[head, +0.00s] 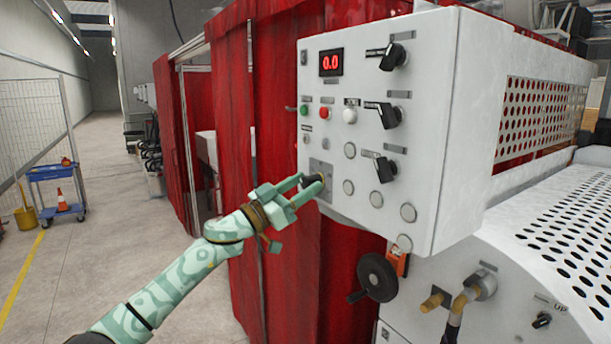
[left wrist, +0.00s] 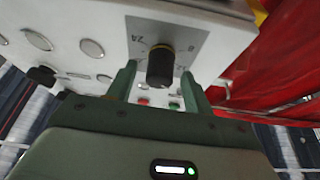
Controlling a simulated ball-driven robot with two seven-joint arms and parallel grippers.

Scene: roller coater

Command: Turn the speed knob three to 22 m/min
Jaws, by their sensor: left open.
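The black speed knob (head: 314,180) sits on a grey dial plate (head: 321,168) at the lower left of the white control panel (head: 335,90). In the left wrist view the knob (left wrist: 160,66) stands in front of the dial plate (left wrist: 190,40), which bears printed numbers; one looks like 24. My left gripper (head: 308,186) is open, its fingertips on either side of the knob. In the left wrist view gaps show between the knob and both fingers of the gripper (left wrist: 158,82). The knob's pointer setting cannot be read. My right gripper is not in view.
The panel carries a red display (head: 331,62) reading 0.0, several black selector switches, and green (head: 304,110) and red (head: 324,113) buttons. A black handwheel (head: 378,278) is below. Red curtains (head: 255,120) hang behind my arm. Open floor lies at the left.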

